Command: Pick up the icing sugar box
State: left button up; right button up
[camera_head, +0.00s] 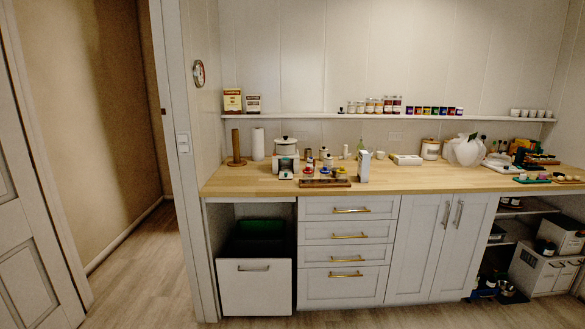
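No label is readable, so I cannot tell which box is the icing sugar box. A yellow and red-brown box (233,100) stands upright at the left end of the wall shelf. A smaller white and dark box (253,103) stands just right of it. A tall pale box-like item (363,167) stands upright near the front edge of the wooden counter. Neither of my grippers is in view.
The wooden counter (435,179) has a clear front strip right of the tall item. Jars line the wall shelf (300,115). A white pull-out bin (254,285) stands below the counter. The floor in front is mostly clear.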

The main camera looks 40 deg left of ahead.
aim_at(364, 159)
jog(key=u, duration=0.65)
jog(key=i+l+z, duration=0.15)
jog(key=i+l, duration=0.15)
jog(key=i, duration=0.55)
jog(key=i+l+z, duration=0.15)
jog(key=i, duration=0.7)
jog(key=i+l+z, duration=0.15)
jog(key=i, duration=0.7)
jog(key=j, duration=0.05)
